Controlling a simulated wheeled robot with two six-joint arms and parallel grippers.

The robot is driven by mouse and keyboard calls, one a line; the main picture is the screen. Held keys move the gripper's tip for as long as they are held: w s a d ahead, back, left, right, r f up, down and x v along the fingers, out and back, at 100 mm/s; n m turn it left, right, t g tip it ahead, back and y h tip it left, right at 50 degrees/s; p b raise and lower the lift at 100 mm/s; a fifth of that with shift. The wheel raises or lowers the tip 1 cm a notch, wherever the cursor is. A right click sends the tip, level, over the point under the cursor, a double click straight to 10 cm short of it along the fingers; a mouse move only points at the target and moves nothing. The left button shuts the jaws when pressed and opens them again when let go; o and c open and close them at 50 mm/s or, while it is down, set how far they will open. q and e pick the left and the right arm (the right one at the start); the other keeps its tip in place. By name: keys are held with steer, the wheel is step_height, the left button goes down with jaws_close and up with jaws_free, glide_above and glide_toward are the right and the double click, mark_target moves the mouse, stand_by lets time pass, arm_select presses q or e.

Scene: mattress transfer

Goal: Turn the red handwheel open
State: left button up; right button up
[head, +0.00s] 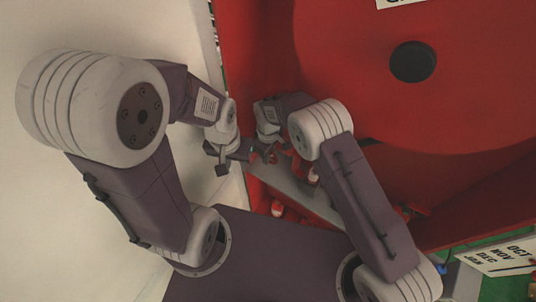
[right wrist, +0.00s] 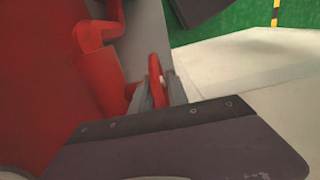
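The red handwheel (right wrist: 154,75) shows nearly edge-on in the right wrist view, beside a red pipe and red body. My right gripper (right wrist: 160,95) has its two grey fingers close on either side of the wheel's rim and appears shut on it. In the head view the handwheel (head: 270,154) is small and partly hidden by my right wrist. My left gripper (head: 221,160) hangs just left of it, near the edge of the red machine. Its finger opening is too small to tell.
A large red round housing (head: 440,110) with a dark hole fills the upper right. A grey ledge (head: 290,188) runs below the wheel. Red pipework (right wrist: 98,28) stands close left of the right gripper. A month card (head: 500,258) lies at lower right. Pale floor (right wrist: 255,65) is clear.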

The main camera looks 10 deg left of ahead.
jaws_close()
steer(key=shift+f+b, duration=0.1)
steer(key=shift+b, duration=0.4)
step_height(320, 180, down, 2)
steer(key=t+y+b, duration=0.2)
steer(key=y+b, duration=0.4)
steer(key=b, duration=1.7)
steer(key=t+y+b, duration=0.1)
steer(key=y+b, duration=0.2)
steer(key=b, duration=1)
steer(key=r+t+y+b, duration=0.1)
steer(key=y+b, duration=0.2)
steer(key=b, duration=1.1)
steer(key=t+y+b, duration=0.1)
steer(key=y+b, duration=0.2)
steer(key=b, duration=1)
steer(key=shift+r+t+y+b, duration=0.15)
steer(key=shift+t+y+b, duration=0.15)
steer(key=shift+b, duration=0.1)
steer(key=shift+r+b, duration=0.3)
steer(key=shift+b, duration=0.2)
steer(key=o, duration=0.6)
jaws_free()
steer(key=shift+c, duration=0.2)
steer(key=shift+r, duration=0.1)
